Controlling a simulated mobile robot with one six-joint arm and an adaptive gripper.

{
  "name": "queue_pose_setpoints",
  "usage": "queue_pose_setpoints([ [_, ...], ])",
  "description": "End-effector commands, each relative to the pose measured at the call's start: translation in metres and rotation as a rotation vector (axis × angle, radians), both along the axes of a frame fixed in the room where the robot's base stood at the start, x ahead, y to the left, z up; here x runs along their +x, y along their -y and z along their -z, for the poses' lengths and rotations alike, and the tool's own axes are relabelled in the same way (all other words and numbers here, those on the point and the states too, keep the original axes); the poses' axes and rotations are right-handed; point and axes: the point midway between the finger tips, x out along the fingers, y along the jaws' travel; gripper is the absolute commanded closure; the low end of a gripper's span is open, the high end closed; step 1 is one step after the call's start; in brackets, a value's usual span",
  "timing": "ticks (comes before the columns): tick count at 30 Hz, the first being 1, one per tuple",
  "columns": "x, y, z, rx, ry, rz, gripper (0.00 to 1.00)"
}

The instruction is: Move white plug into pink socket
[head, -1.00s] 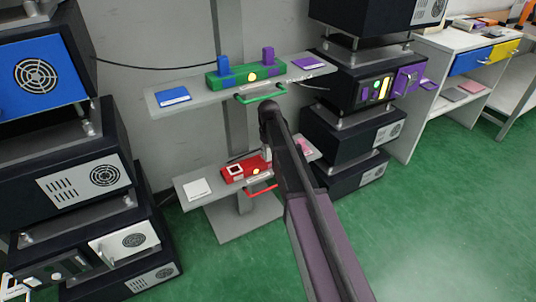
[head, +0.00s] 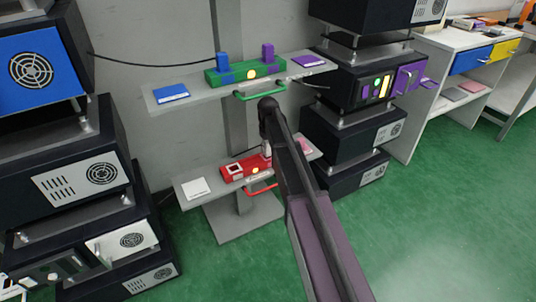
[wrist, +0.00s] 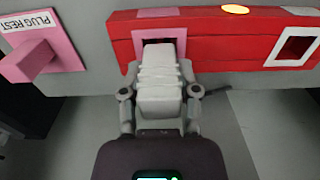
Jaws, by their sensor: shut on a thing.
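My gripper (wrist: 160,106) is shut on the white plug (wrist: 160,82), one finger on each side of it. The plug is a ribbed white block. Its far end is at the pink-framed socket (wrist: 180,35) in the red fixture (wrist: 230,47) and overlaps the lower part of the opening. How deep it sits cannot be told. In the head view, the red fixture (head: 236,173) is on the lower shelf, and my arm hides the pink socket and most of my gripper.
A pink plug (wrist: 28,62) is on its rest at the left in the wrist view. A white-framed socket (wrist: 273,59) is at the right. In the head view, a green fixture (head: 243,73) sits on the upper shelf, with a red handle (head: 262,188) below, in front.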

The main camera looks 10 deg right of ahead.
Motion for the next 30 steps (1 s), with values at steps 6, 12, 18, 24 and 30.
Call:
queue_pose_setpoints([
  [6,0.0,0.0,0.02,0.0,0.0,0.0,1.0],
  [12,0.0,-0.001,0.022,0.0,0.0,-0.001,1.0],
  [18,0.0,-0.001,0.021,0.0,0.0,-0.001,1.0],
  [24,0.0,-0.001,0.025,0.0,0.0,-0.001,1.0],
  [30,0.0,-0.001,0.024,0.0,0.0,-0.001,0.24],
])
